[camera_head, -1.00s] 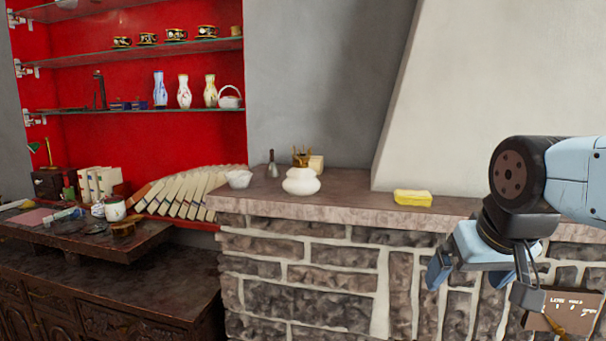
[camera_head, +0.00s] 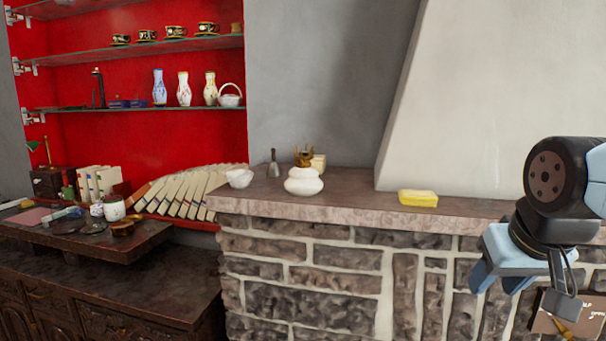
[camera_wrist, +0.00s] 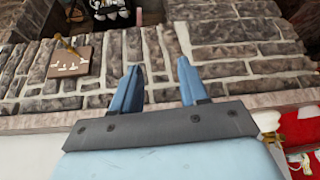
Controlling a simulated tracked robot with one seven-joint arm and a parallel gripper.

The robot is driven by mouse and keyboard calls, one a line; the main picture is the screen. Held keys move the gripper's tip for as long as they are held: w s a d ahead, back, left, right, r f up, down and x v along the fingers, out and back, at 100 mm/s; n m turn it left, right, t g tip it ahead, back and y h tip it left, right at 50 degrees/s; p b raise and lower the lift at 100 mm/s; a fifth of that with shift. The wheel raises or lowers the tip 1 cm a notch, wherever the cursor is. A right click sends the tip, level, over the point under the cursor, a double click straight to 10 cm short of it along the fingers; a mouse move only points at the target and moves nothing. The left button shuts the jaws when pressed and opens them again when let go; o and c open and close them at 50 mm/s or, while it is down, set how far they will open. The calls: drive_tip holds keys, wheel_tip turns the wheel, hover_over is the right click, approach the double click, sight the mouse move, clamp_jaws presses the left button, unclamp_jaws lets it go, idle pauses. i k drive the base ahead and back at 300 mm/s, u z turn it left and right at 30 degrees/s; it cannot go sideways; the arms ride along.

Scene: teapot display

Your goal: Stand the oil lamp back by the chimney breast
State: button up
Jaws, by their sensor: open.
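The oil lamp (camera_head: 304,185), a squat white body with a brass burner on top, stands upright on the stone ledge (camera_head: 350,205). The pale sloping chimney breast (camera_head: 490,110) rises from the ledge to the lamp's right, with a gap between them. My gripper (camera_head: 497,284) is open and empty at the right, in front of the stone wall and well to the right of the lamp. Its two blue fingers (camera_wrist: 159,68) show apart in the wrist view with nothing between them.
A yellow sponge-like block (camera_head: 418,198) lies on the ledge before the chimney breast. A white bowl (camera_head: 240,178), a small bell (camera_head: 273,163) and a cream block (camera_head: 319,162) stand near the lamp. A brown plaque (camera_head: 560,318) is below my gripper.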

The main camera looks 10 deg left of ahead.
sight(304, 181)
drive_tip(key=u, duration=1.45)
drive_tip(key=i, duration=0.1)
drive_tip(key=z, duration=2.8)
drive_tip(key=k, duration=1.2)
drive_tip(key=u, duration=1.85)
drive_tip(key=i, duration=1)
